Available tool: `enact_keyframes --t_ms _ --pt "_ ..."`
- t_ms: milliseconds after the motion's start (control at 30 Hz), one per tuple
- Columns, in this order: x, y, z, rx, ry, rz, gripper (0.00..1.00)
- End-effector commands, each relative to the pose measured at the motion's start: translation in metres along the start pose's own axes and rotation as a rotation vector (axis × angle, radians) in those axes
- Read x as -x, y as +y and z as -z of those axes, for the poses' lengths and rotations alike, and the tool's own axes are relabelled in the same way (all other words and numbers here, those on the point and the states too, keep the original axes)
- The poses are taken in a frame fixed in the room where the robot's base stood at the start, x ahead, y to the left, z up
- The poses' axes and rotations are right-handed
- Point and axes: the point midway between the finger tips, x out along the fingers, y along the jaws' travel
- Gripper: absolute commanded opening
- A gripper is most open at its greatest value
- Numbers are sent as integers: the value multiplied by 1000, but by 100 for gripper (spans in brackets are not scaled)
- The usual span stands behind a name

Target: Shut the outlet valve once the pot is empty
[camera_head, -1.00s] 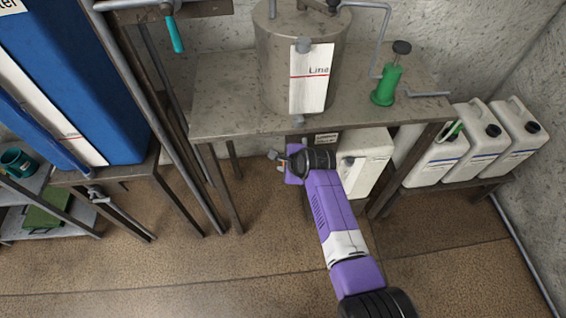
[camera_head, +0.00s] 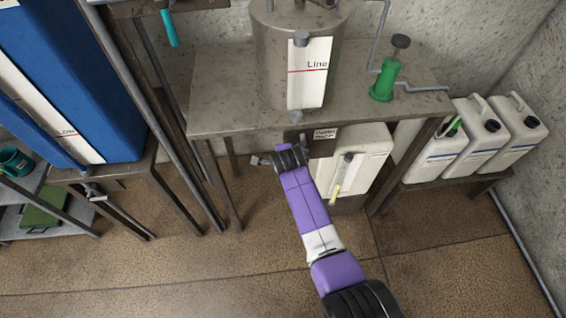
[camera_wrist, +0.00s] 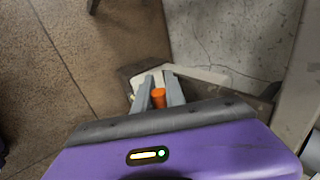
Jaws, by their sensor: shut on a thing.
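The metal pot (camera_head: 270,65) stands on the grey table, with an upright white gauge strip (camera_head: 307,85) on its front bearing a red line. The inside of the pot is not visible. My gripper (camera_head: 258,160) is below the table's front edge, left of a small label plate (camera_head: 325,134). In the wrist view, my gripper (camera_wrist: 158,92) has its fingers closed around a small orange piece (camera_wrist: 158,97). I cannot tell for sure whether this is the outlet valve's handle. The pot's outlet is mostly hidden behind my arm and the table.
A white canister (camera_head: 365,160) stands under the table, with a yellowish tube (camera_head: 335,190) at its front. More white canisters (camera_head: 480,155) stand on a low rack at right. A green hand pump (camera_head: 385,80) is on the table (camera_head: 220,95). The floor in front is clear.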

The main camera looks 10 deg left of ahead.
Motion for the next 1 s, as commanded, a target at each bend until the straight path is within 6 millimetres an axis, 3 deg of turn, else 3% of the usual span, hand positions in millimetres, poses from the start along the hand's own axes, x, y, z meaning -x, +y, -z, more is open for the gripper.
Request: enact_keyframes --t_ms 67,100,167,567,1000 --pt "-1 3 0 3 1 -4 0" --pt "-1 3 0 3 1 -4 17" --pt "-1 3 0 3 1 -4 24" --pt "4 1 0 1 0 -1 24" --pt "53 2 0 2 -1 -1 24"
